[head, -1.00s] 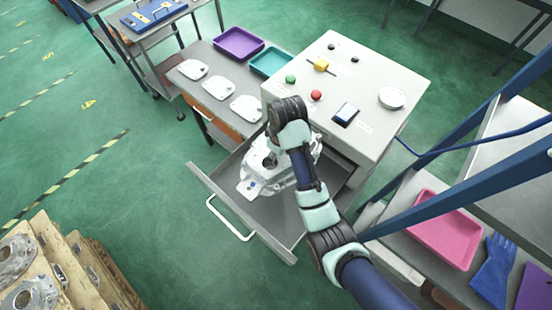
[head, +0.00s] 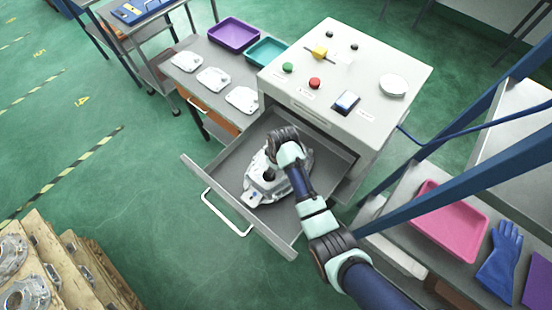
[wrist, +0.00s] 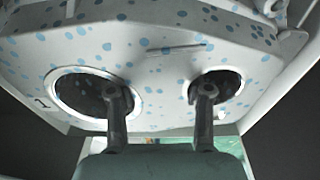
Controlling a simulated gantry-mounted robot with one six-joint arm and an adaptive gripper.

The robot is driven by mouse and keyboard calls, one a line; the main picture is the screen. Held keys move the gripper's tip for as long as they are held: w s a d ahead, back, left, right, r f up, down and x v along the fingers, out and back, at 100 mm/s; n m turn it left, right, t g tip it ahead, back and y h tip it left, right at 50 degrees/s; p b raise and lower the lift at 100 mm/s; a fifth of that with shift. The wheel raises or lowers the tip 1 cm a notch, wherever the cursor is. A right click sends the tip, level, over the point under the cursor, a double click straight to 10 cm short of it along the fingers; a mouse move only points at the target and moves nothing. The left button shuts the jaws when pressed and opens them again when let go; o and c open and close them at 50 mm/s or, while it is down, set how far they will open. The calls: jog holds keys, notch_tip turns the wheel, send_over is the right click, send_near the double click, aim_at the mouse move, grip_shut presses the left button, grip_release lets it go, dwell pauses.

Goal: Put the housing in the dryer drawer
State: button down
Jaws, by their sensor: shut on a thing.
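The housing (head: 259,188) is a silvery-white casting, seen in the head view inside the open dryer drawer (head: 223,160). My arm hides part of it. In the wrist view the housing (wrist: 150,65) fills the upper part, speckled with blue spots, with two round openings. My gripper (wrist: 160,95) has a finger at each of these openings and is shut on the housing. In the head view my gripper (head: 270,174) is over the housing, its fingertips hidden. Whether the housing touches the drawer floor I cannot tell.
The grey dryer cabinet (head: 400,60) with buttons stands behind the drawer. A side table holds white plates (head: 213,79), a purple tray (head: 233,33) and a teal tray (head: 266,52). A blue frame post (head: 460,165) and a pink tray (head: 451,221) are at right.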

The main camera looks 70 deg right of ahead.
jog(key=shift+f, duration=1.05)
jog(key=shift+f, duration=0.1)
jog(key=shift+c, duration=2.4)
grip_release()
jog(key=shift+f, duration=0.1)
jog(key=r, duration=0.4)
jog(key=s+r+p, duration=0.1)
jog(key=r, duration=0.3)
jog(key=r+p, duration=0.1)
jog(key=r, duration=0.3)
jog(key=shift+s+a+r, duration=0.1)
jog(key=shift+s+a, duration=0.05)
jog(key=shift+a, duration=0.15)
